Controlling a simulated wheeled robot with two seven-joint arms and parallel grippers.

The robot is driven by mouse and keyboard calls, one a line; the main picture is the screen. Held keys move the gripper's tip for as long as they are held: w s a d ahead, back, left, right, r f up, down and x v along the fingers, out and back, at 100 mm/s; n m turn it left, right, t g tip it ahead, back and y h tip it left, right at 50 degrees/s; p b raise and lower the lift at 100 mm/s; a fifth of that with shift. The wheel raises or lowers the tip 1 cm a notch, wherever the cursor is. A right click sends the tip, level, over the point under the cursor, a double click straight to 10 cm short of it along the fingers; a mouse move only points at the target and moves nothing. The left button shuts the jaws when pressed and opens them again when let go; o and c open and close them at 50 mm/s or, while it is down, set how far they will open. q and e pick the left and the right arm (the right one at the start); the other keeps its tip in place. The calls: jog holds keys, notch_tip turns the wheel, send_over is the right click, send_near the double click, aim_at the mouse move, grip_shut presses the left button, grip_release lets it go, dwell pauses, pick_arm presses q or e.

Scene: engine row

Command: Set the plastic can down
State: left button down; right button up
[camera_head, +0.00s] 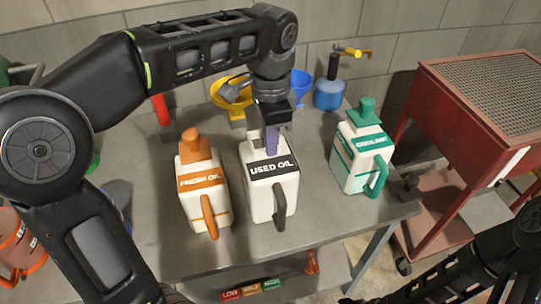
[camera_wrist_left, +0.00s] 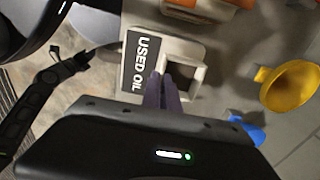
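The used oil can (camera_head: 268,190) is a white plastic can with a black label and a dark handle. It stands upright at the middle of the grey table (camera_head: 340,222); whether its base touches the table is hard to tell. My left gripper (camera_head: 271,143) is above it, pointing down. In the left wrist view its purple fingers (camera_wrist_left: 166,88) are close together on the wall of the can's square top (camera_wrist_left: 186,70), beside the label. My right gripper (camera_wrist_left: 70,54) shows small at the left of that view, its fingers apart and empty.
The fresh oil can (camera_head: 202,187) stands close on the left, the green coolant can (camera_head: 355,160) on the right. A yellow funnel (camera_head: 226,96), a blue funnel (camera_head: 301,84) and a blue torch bottle (camera_head: 329,94) are behind. A red cart (camera_head: 440,130) stands right of the table.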

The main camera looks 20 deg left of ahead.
pick_arm(q)
jog(key=shift+f, duration=0.25)
notch_tip(320, 180, down, 3)
jog(key=shift+f, duration=0.15)
jog(key=shift+f, duration=0.2)
jog(key=c, duration=1.6)
grip_release()
